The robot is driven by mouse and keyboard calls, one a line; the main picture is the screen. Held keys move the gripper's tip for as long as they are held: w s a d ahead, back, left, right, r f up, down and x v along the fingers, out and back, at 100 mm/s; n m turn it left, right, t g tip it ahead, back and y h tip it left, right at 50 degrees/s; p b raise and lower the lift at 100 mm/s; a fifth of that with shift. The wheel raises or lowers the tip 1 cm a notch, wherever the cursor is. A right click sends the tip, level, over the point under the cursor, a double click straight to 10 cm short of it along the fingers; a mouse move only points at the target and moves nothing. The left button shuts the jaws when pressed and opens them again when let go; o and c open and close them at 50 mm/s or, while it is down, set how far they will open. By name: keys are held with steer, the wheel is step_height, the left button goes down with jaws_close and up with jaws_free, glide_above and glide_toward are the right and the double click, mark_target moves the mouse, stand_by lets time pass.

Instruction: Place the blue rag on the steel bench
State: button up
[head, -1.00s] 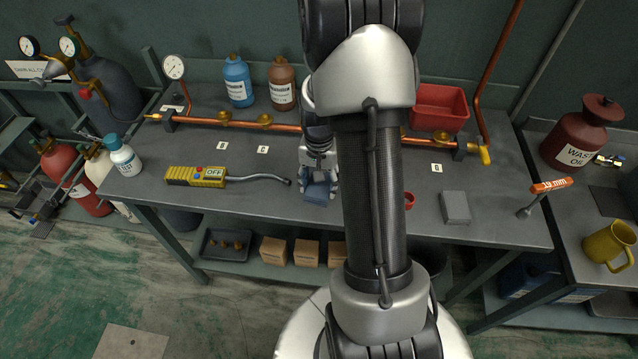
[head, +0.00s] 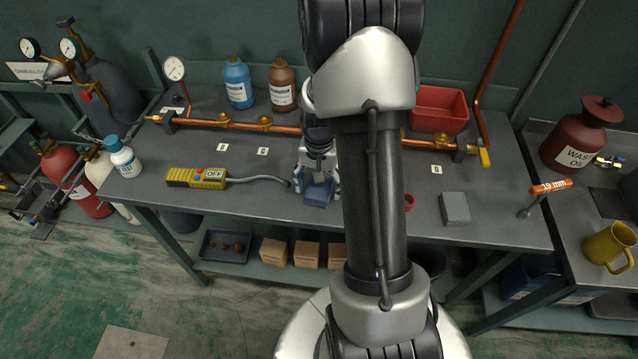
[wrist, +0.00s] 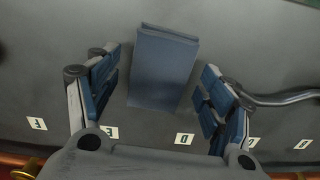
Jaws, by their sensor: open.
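The blue rag (head: 318,194) lies on the steel bench (head: 270,215), near its front edge and left of my arm in the head view. In the wrist view the rag (wrist: 163,68) is a folded blue-grey block lying flat on the grey bench top. My gripper (head: 318,186) is just above the rag. In the wrist view my gripper (wrist: 160,95) is open, with a blue-padded finger on each side of the rag and a gap visible on both sides. My arm hides part of the bench middle.
A yellow detector (head: 196,177) with a bent probe lies left of the rag, its tip close to my gripper. A copper pipe (head: 245,123) runs behind. A grey block (head: 455,208) lies to the right, and a red bin (head: 438,108) stands at the back.

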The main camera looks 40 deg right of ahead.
mark_target(319, 188)
step_height(319, 188, up, 12)
steer(key=p, duration=0.4)
steer(key=s+a+r+n+t, duration=0.2)
steer(key=s+a+r+n, duration=0.15)
steer(key=a+r, duration=0.8)
steer(key=s+a+r+n+t, duration=0.1)
steer(key=s+a+r+n, duration=0.2)
steer(key=s+a, duration=0.2)
steer(key=s+a+r+n+t, duration=0.1)
steer(key=s+a+r+n, duration=0.1)
steer(key=s+a+n, duration=0.2)
steer(key=shift+s+a+r+t, duration=0.35)
steer(key=shift+s+a, duration=0.5)
steer(key=shift+s, duration=0.35)
steer(key=shift+n, duration=0.25)
